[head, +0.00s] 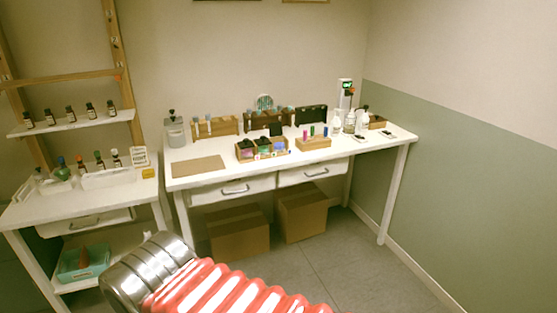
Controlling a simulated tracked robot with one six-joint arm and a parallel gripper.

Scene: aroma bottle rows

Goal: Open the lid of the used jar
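A grey canister (175,133) with a dark knob on top stands at the back left corner of the white table. It looks closed, and it may be the used jar, but I cannot read any label on it. A brown mat (198,167) lies on the table in front of it. My gripper does not show; only a ribbed red-and-white part with a metal end, which seems to be my arm, is at the bottom, apart from the table.
The white table (345,148) holds wooden racks (215,127), a divided wooden box (262,153), a small wooden block (313,143) with coloured vials and clear bottles. A shelf unit (35,213) with bottles stands left. Cardboard boxes (238,238) sit below the table. The floor in front is clear.

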